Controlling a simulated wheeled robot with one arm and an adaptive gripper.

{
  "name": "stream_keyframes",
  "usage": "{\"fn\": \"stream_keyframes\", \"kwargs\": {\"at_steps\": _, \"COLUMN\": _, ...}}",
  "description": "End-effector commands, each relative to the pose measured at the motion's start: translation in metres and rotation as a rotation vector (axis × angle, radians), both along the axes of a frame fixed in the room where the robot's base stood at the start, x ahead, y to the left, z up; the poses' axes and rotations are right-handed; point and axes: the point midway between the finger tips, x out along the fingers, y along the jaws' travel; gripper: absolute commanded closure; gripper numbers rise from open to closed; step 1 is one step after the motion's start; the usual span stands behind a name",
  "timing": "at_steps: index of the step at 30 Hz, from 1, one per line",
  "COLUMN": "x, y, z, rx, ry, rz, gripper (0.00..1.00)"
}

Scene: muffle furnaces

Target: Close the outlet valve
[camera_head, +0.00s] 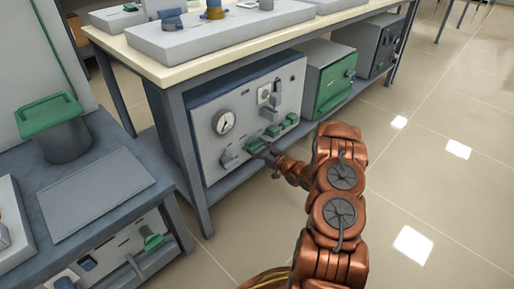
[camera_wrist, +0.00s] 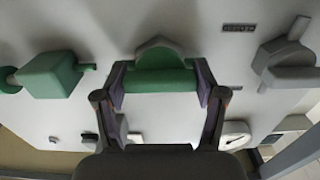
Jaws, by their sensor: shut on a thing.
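The front panel (camera_head: 245,110) of a unit under the table carries a row of valves. My gripper (camera_head: 258,149) is at a green valve handle in the lower part of this panel. In the wrist view, my gripper (camera_wrist: 162,84) has one finger at each end of the green handle (camera_wrist: 158,78) and is shut on it. The handle's grey mount (camera_wrist: 157,44) shows behind it. The label plate (camera_wrist: 238,28) is too small to read, so I cannot tell which valve is the outlet.
Beside the held handle are a green block-shaped valve (camera_wrist: 50,75) and a grey valve (camera_wrist: 283,62). A round gauge (camera_head: 223,122) is on the same panel. A table leg (camera_head: 186,165) stands left of the unit. The tiled floor (camera_head: 430,180) at right is clear.

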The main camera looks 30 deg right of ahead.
Motion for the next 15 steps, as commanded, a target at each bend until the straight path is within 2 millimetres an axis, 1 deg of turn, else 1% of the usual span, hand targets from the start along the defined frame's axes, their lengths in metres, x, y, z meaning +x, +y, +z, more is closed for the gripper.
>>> {"fn": "stream_keyframes", "kwargs": {"at_steps": 1, "x": 0.0, "y": 0.0004, "z": -0.0001, "rx": 0.0, "ry": 0.0, "rz": 0.001, "gripper": 0.49}}
{"fn": "stream_keyframes", "kwargs": {"at_steps": 5, "x": 0.0, "y": 0.0006, "z": -0.0002, "rx": 0.0, "ry": 0.0, "rz": 0.001, "gripper": 0.62}}
{"fn": "stream_keyframes", "kwargs": {"at_steps": 6, "x": -0.0001, "y": 0.0007, "z": -0.0002, "rx": 0.0, "ry": 0.0, "rz": 0.001, "gripper": 0.64}}
{"fn": "stream_keyframes", "kwargs": {"at_steps": 15, "x": -0.0001, "y": 0.0008, "z": 0.0007, "rx": -0.045, "ry": -0.01, "rz": 0.002, "gripper": 0.65}}
